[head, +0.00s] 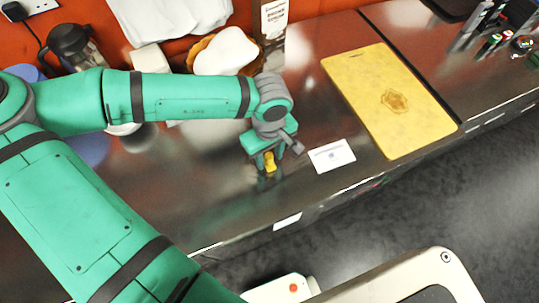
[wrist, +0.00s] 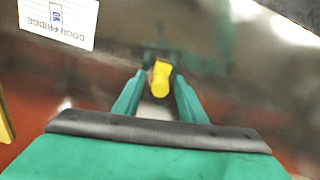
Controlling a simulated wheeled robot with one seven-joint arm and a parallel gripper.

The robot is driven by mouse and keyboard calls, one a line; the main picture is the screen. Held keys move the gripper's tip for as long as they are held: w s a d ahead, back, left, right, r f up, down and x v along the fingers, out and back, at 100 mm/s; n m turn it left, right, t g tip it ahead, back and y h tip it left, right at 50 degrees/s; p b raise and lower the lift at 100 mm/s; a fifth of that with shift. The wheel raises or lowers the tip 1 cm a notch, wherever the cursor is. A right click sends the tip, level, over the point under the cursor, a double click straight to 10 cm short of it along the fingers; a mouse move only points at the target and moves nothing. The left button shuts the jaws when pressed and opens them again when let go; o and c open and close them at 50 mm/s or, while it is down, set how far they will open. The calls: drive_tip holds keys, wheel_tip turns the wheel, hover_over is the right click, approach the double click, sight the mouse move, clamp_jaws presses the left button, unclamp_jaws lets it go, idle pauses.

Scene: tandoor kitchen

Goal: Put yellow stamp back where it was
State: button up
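The yellow stamp (head: 270,162) is at the counter, just below my gripper (head: 268,158) in the head view. In the wrist view the stamp (wrist: 161,78) shows between the tips of my two teal fingers (wrist: 160,85). A darker part around its far end is blurred. The fingers stand apart on either side of the stamp. I cannot tell whether they touch it, or whether its base rests on the counter.
A white printed card (head: 332,155) lies to the right of the stamp on the dark shiny counter (head: 300,110). A yellow board (head: 385,85) lies further right. A basket with a white cloth (head: 226,52) and a dark jug (head: 73,45) stand at the back. The counter's front edge is close.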

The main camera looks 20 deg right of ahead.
sight(269, 156)
drive_tip(key=shift+r, duration=0.1)
wheel_tip(269, 156, up, 12)
idle(0.5)
drive_tip(key=shift+a, duration=0.1)
idle(0.4)
